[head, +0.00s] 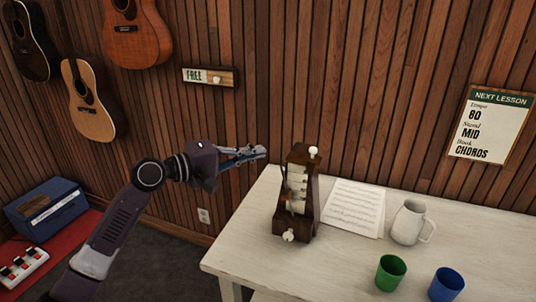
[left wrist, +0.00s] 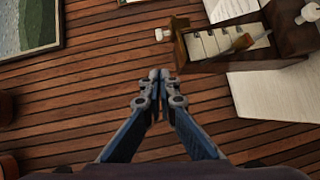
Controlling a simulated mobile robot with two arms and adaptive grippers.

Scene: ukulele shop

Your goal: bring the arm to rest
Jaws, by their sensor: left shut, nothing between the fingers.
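My left gripper (head: 256,152) is raised in front of the wood-panelled wall, to the left of the metronome and a little above the table's level in the head view. Its fingers are shut with nothing between them. In the left wrist view the fingertips (left wrist: 159,78) meet in the middle of the picture. My left arm (head: 125,215) reaches up from the lower left of the head view, bent at the elbow. My right gripper does not show in either view.
A brown wooden metronome (head: 306,190) stands on the white table (head: 250,235), close to the gripper's right. Sheet music (head: 355,207), a white mug (head: 408,222), a green cup (head: 390,273) and a blue cup (head: 446,285) are farther right. Guitars (head: 88,100) hang at left.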

